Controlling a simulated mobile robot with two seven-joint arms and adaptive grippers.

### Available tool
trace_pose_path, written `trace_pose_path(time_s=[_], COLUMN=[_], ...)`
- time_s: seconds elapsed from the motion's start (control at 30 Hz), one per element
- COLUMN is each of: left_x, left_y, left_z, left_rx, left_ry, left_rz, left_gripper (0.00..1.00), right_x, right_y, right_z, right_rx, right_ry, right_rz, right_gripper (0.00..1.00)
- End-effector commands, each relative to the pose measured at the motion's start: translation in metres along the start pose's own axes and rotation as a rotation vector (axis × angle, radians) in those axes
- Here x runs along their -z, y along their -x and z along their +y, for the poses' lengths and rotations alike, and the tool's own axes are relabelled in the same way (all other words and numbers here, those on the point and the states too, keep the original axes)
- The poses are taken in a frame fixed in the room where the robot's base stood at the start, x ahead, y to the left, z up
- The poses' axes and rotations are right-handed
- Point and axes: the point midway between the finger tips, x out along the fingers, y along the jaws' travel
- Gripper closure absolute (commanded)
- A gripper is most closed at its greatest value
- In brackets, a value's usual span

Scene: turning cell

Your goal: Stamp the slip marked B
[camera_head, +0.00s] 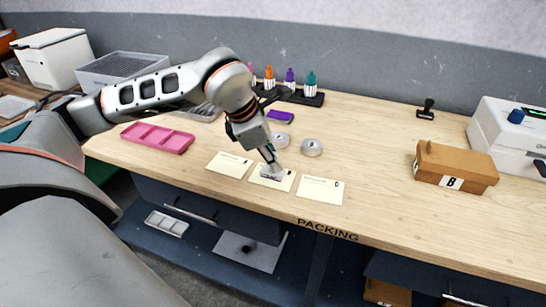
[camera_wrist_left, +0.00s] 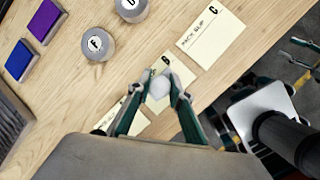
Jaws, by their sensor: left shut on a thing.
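Three cream slips lie in a row near the table's front edge. Slip B (camera_head: 288,182) is the middle one, between slip A (camera_head: 228,164) and slip C (camera_head: 320,190). My left gripper (camera_head: 270,172) points down over slip B, shut on a small pale grey rounded thing, perhaps a stamp. The pale thing also shows between the fingertips in the left wrist view (camera_wrist_left: 159,88). It covers part of slip B (camera_wrist_left: 165,62); I cannot tell whether it touches the paper. Slip C (camera_wrist_left: 212,38) is clear beside it.
Two round grey lettered pieces (camera_head: 311,148) stand just behind the slips. A purple pad (camera_head: 280,117) lies farther back, before a rack of coloured bottles (camera_head: 290,94). A pink tray (camera_head: 157,137) is left; a brown box (camera_head: 457,165) and black stamp (camera_head: 427,108) are right.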

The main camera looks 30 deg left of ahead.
Motion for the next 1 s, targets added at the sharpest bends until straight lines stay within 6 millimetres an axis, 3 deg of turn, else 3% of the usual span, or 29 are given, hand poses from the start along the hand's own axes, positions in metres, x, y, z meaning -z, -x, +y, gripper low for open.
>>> trace_pose_path(time_s=[0.7,1.0], left_x=[-0.023,-0.026], left_y=[0.053,0.06], left_z=[0.012,0.013], left_rx=[-0.006,-0.005], left_ry=[0.0,0.0], left_rz=[-0.007,-0.005], left_gripper=[0.94,0.94], right_x=[0.048,0.054], right_y=[0.021,0.024], right_z=[0.009,0.011], right_rx=[-0.009,-0.01], right_ry=[0.007,0.007], right_rz=[0.031,0.034], right_gripper=[0.6,0.6])
